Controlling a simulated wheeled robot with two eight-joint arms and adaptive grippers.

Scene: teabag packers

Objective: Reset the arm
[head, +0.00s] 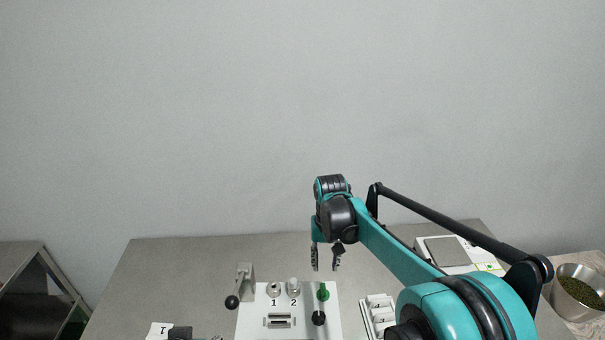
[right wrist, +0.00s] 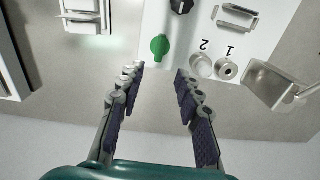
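My right gripper (head: 325,262) hangs fingers-down above the back part of the white packer panel (head: 255,318), near its green-topped lever. In the right wrist view the two fingers (right wrist: 160,85) are spread apart with nothing between them. The green knob (right wrist: 159,47) shows just beyond the fingertips there; it also shows in the head view (head: 323,292). I see no contact between the fingers and the knob.
The panel has round holders marked 1 and 2 and a black-knobbed lever (head: 233,301) on its left. A white rack (head: 378,314) and a scale (head: 447,252) stand to the right. A metal bowl of green leaves (head: 580,290) is at far right. The table's back left is clear.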

